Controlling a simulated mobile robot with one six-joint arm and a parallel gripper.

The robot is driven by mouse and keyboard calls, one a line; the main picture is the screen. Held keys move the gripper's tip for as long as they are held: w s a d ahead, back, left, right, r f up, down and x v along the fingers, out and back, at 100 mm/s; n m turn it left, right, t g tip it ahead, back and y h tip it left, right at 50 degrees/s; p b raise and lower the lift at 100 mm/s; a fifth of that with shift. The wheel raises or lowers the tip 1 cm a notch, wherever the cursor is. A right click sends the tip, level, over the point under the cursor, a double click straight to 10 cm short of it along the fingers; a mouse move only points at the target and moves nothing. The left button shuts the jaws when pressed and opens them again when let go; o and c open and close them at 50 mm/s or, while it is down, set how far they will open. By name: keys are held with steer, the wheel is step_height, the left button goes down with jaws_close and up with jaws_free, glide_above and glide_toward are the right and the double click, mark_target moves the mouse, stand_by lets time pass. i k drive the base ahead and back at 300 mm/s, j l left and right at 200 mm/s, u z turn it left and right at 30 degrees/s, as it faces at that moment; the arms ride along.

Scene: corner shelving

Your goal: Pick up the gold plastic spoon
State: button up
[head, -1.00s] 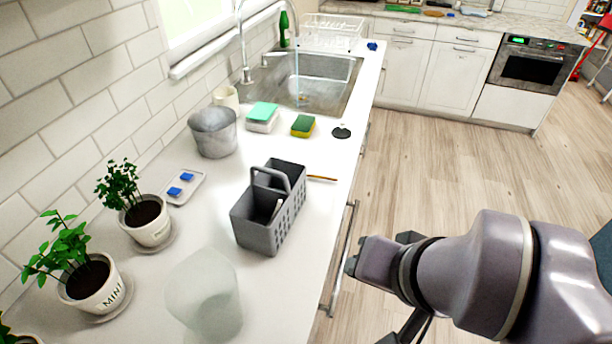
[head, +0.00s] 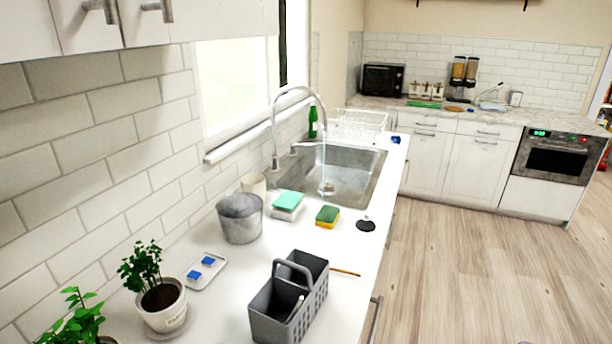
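No clear spoon shape shows. A thin gold-brown stick-like item (head: 345,272) lies on the white counter just right of the grey caddy; I cannot tell whether it is the gold plastic spoon's handle. My gripper is out of view.
The sink (head: 350,172) has a running tap (head: 274,135). Sponges (head: 328,216), a metal bucket (head: 240,218), a small tray (head: 205,271) and potted plants (head: 160,302) stand on the counter. The floor (head: 470,270) to the right is clear.

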mark_target(339, 270)
steer(key=i+l+u, duration=0.4)
steer(key=l, duration=0.3)
steer(key=i+l+u, duration=0.25)
steer(key=i+l, duration=0.05)
steer(key=l, duration=0.1)
